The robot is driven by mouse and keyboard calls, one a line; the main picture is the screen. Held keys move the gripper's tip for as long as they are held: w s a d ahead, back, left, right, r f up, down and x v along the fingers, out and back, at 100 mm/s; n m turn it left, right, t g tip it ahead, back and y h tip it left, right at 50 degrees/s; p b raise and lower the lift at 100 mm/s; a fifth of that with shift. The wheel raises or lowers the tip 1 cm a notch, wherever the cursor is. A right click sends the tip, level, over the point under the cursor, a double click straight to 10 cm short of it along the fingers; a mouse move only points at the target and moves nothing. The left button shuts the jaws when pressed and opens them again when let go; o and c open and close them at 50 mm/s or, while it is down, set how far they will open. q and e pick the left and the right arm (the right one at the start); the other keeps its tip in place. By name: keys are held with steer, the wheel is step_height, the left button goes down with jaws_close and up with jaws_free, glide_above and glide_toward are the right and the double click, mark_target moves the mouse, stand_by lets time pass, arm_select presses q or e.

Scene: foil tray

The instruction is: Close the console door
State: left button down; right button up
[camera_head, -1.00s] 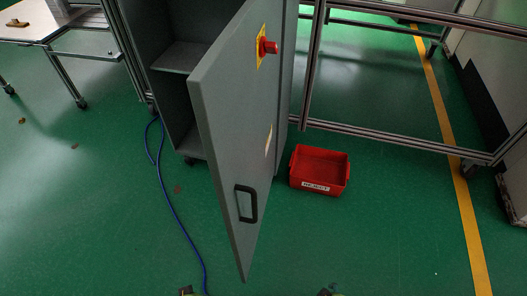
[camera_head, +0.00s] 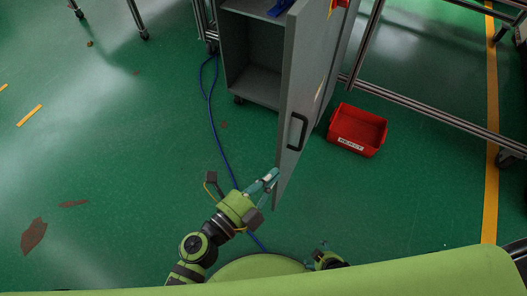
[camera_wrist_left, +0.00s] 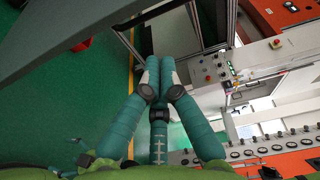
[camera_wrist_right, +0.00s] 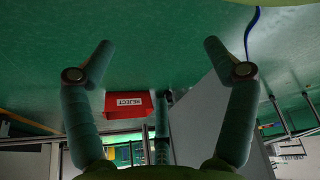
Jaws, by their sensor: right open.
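The grey console door (camera_head: 305,85) stands open from the console cabinet (camera_head: 250,58), swung out toward me and seen at a steep angle. Its black handle (camera_head: 297,132) is on the outer face near the free edge. My left gripper (camera_head: 271,178) is at the lower free edge of the door, on the cabinet-opening side; whether it touches cannot be told. In the left wrist view its fingers (camera_wrist_left: 158,62) are drawn together with nothing visible between them. My right gripper (camera_wrist_right: 160,60) is open and empty, its fingers wide apart; in the head view it is low, near my body.
A red reject bin (camera_head: 358,128) stands on the floor right of the door. A blue cable (camera_head: 214,112) runs along the floor left of the cabinet. A metal frame (camera_head: 430,112) extends to the right. The green floor at left is mostly clear.

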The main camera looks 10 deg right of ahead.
arm_select(q)
steer(key=s+r+m, duration=0.1)
glide_above(286, 146)
steer(key=s, duration=0.4)
steer(key=shift+a+m+g+h, duration=0.3)
steer(key=shift+a, duration=0.05)
steer(key=shift+a, duration=0.15)
